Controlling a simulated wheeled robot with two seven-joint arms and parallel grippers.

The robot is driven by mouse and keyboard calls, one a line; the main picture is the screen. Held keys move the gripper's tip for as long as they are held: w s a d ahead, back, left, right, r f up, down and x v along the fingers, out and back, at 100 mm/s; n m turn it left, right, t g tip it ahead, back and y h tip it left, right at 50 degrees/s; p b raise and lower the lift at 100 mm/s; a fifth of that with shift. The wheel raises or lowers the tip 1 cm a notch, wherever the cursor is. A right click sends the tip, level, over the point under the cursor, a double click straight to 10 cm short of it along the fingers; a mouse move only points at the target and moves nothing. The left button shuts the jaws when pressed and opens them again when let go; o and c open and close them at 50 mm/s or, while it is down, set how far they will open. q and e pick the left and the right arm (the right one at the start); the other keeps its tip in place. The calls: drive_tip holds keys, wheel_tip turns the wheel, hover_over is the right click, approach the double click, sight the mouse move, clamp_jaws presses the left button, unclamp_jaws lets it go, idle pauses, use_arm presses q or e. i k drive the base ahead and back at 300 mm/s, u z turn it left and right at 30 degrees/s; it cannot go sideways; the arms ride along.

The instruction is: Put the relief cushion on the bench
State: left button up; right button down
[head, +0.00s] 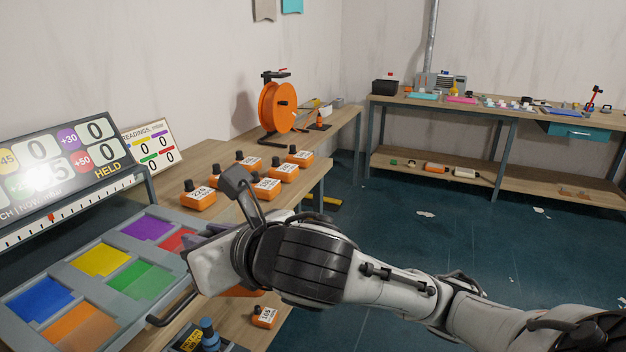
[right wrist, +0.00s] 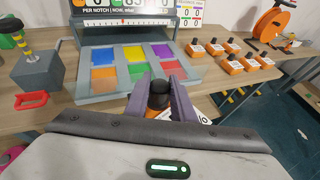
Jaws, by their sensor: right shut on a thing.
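My right gripper (right wrist: 161,92) is shut on an orange block with a black knob (right wrist: 159,95); the knob sits between the two purple fingers and the body is mostly hidden below. In the head view my right gripper (head: 212,232) is above the near bench (head: 210,155), by the right edge of the coloured panel. I cannot tell whether the held block touches anything. Several similar orange blocks with white labels (head: 199,199) stand on the bench behind it. I cannot tell by label which one is the relief cushion. My left gripper is not in view.
A grey panel with coloured pads (head: 76,275) lies on the near bench under a scoreboard (head: 61,160). A small orange labelled block (head: 264,317) stands at the front. An orange reel (head: 278,107) is farther back. A second bench (head: 480,107) stands at the far wall.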

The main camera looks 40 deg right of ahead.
sight(240, 216)
drive_tip(key=z, duration=2.25)
drive_tip(key=i, duration=1.95)
drive_tip(key=u, duration=2.9)
